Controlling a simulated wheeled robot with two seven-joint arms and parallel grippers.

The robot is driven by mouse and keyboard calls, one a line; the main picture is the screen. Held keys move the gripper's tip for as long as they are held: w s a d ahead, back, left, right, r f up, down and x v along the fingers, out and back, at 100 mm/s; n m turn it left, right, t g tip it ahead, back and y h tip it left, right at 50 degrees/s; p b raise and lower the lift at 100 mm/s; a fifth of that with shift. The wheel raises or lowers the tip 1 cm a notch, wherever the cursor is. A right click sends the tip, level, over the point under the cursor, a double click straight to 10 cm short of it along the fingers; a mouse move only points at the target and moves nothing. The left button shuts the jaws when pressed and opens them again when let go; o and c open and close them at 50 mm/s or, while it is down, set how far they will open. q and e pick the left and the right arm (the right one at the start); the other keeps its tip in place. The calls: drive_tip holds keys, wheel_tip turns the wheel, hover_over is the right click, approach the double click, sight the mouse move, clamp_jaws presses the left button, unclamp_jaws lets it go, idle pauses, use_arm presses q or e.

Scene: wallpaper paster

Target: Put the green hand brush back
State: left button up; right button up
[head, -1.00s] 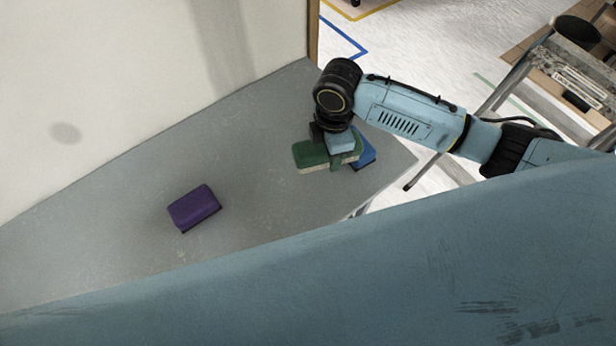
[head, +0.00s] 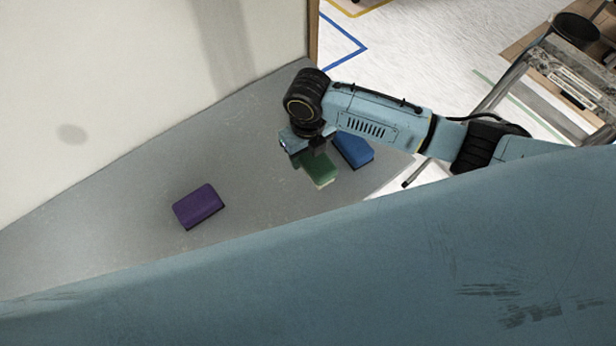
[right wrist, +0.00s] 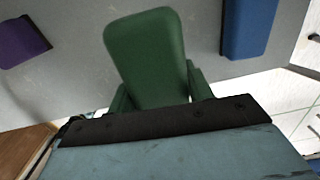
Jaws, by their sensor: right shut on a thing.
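The green hand brush (head: 318,169) is in the jaws of my right gripper (head: 312,150), over the grey table near its right part. In the right wrist view the brush's green top (right wrist: 146,50) sticks out between the two fingers of the gripper (right wrist: 152,96). Its rear part is hidden behind the gripper body. I cannot tell for sure whether its underside touches the table. My left gripper is not in view.
The blue brush (head: 353,150) lies just right of the green one, and shows in the right wrist view (right wrist: 248,27). The purple brush (head: 198,206) lies to the left on the grey table (head: 110,230). A pale wall (head: 130,70) stands behind.

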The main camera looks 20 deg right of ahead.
wheel_tip(320, 180, down, 4)
drive_tip(key=shift+f+b, duration=0.1)
drive_tip(key=shift+b, duration=0.2)
wheel_tip(320, 180, down, 5)
drive_tip(key=shift+f, duration=0.2)
drive_tip(key=shift+f, duration=0.15)
idle(0.3)
drive_tip(key=shift+f+b, duration=0.15)
drive_tip(key=shift+b, duration=0.15)
drive_tip(key=o, duration=1)
